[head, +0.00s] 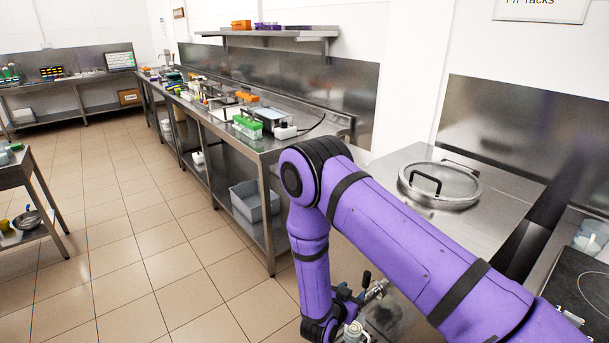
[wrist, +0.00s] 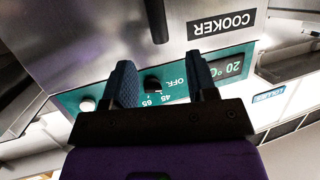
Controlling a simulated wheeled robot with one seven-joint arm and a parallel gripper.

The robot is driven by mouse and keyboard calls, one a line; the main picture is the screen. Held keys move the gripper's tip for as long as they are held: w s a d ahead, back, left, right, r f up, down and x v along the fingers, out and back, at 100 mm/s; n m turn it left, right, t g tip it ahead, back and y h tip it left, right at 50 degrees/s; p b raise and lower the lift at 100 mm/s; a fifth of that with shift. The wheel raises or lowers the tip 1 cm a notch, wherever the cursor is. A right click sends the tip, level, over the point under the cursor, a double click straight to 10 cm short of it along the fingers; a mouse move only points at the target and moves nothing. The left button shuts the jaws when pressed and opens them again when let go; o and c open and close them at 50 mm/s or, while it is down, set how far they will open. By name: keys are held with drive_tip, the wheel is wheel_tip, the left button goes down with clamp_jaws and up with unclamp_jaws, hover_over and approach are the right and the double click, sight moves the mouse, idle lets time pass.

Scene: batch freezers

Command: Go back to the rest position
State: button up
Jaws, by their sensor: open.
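My gripper (wrist: 165,85) is open and empty in the wrist view, its two dark blue ribbed fingers spread apart. Between and beyond them is the teal control panel (wrist: 178,86) of a steel unit with a COOKER label (wrist: 221,24), seen upside down. A black knob (wrist: 153,84) appears between the fingers, near the marks OFF, 45 and 65. I cannot tell the gap from fingers to panel. A display (wrist: 228,67) reads 20 °C. In the head view my purple arm bends down in front of the steel counter, and the fingertips are not visible there.
A round lidded vessel (head: 440,184) is set in the steel counter at right. A long bench (head: 262,141) with racks and equipment runs toward the back. A grey bin (head: 254,201) stands on its lower shelf.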

drive_tip(key=w+a+r+g+y, duration=0.1)
drive_tip(key=w+r+y, duration=0.25)
drive_tip(key=r, duration=0.55)
drive_tip(key=w+a+r+y, duration=0.25)
drive_tip(key=w+r, duration=0.25)
drive_tip(key=r, duration=0.4)
drive_tip(key=s+d+r+n+g+y, duration=0.1)
drive_tip(key=s+r+n+y, duration=0.1)
drive_tip(key=r, duration=0.7)
drive_tip(key=s+d+r+n+y, duration=0.1)
drive_tip(key=s+r+y, duration=0.15)
drive_tip(key=r, duration=0.65)
drive_tip(key=s+d+r+n+g, duration=0.1)
drive_tip(key=s+d+r+n, duration=0.1)
drive_tip(key=s+d+r, duration=0.5)
drive_tip(key=s+d+r+n+g, duration=0.1)
drive_tip(key=s+d+r+n, duration=0.15)
drive_tip(key=s+r, duration=0.9)
drive_tip(key=s+d+f+g, duration=0.1)
drive_tip(key=s+d, duration=0.1)
drive_tip(key=s, duration=0.5)
drive_tip(key=s+d, duration=0.2)
drive_tip(key=s, duration=0.5)
drive_tip(key=shift+f+n+g+h, duration=0.4)
drive_tip(key=shift+n+h, duration=0.05)
